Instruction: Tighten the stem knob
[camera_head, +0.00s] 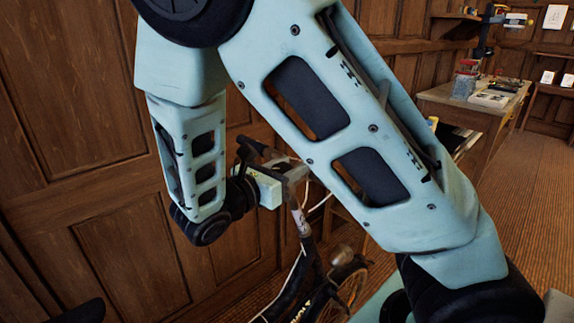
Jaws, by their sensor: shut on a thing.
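A dark bicycle (310,262) stands in front of the wood wall, with its silver stem (301,216) rising upright. My gripper (294,174) points right from my pale blue arm and is at the top of that stem. Its jaws are shut on a part there, which fits the stem knob. The knob itself is too small and too covered by the jaws to make out. Part of the handlebar area is hidden behind my gripper and my upper arm link.
A wooden workbench (465,108) with boxes and papers stands at the back right. Wood-panelled wall (75,160) closes off the left and back. Brown striped floor (535,210) is clear at the right. My arm covers much of the middle.

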